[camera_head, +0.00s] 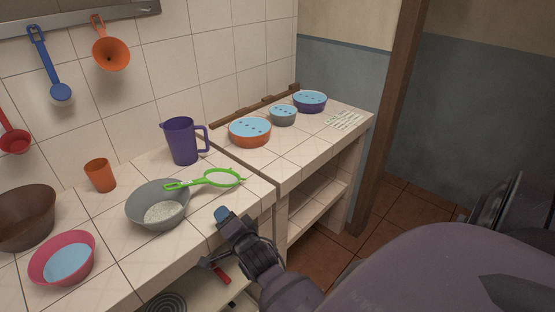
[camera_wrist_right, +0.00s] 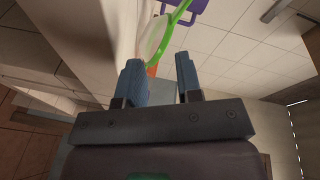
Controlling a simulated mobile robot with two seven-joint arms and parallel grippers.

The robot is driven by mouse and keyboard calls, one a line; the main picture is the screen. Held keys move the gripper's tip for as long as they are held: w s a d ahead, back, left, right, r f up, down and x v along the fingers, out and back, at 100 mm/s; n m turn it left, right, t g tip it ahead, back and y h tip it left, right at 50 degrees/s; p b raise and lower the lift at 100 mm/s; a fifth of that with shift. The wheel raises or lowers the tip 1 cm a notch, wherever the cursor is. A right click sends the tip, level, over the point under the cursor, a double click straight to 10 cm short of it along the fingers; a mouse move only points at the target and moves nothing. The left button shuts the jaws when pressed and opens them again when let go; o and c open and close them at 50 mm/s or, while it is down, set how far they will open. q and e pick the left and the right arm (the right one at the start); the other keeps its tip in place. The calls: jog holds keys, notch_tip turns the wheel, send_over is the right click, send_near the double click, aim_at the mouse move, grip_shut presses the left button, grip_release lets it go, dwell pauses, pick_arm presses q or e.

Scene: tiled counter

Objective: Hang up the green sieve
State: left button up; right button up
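The green sieve (camera_head: 222,178) lies on the tiled counter, its handle resting over the rim of a grey bowl (camera_head: 146,208) and its round mesh end to the right. It also shows in the right wrist view (camera_wrist_right: 157,36), beyond the fingertips. My right gripper (camera_head: 222,216) is at the counter's front edge, nearer to me than the sieve and apart from it. In the right wrist view its two blue fingers (camera_wrist_right: 160,75) stand apart with nothing between them. My left gripper is not in view. A wall rail (camera_head: 70,16) holds hanging utensils at the upper left.
A blue ladle (camera_head: 60,92), an orange funnel (camera_head: 110,55) and a red ladle (camera_head: 14,142) hang on the wall. A purple jug (camera_head: 182,142) stands behind the sieve. An orange cup (camera_head: 100,175), brown bowl (camera_head: 25,218) and pink bowl (camera_head: 45,263) are left. Lidded bowls (camera_head: 250,140) stand on the farther counter.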

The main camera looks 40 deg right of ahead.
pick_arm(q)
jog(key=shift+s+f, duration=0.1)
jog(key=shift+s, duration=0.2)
pick_arm(e)
jog(key=s+f+n+g+y, duration=0.1)
jog(key=s+f+n+g, duration=0.1)
jog(key=s+f+n, duration=0.4)
jog(key=s+f+n+g+y, duration=0.1)
jog(key=s+f+n+g, duration=0.2)
jog(key=s+f+n, duration=0.3)
jog(key=s+n, duration=0.4)
jog(key=s, duration=0.5)
jog(key=shift+s+a+f+n+y, duration=0.2)
jog(key=shift+a+n+y, duration=0.1)
jog(key=shift+a+y, duration=0.1)
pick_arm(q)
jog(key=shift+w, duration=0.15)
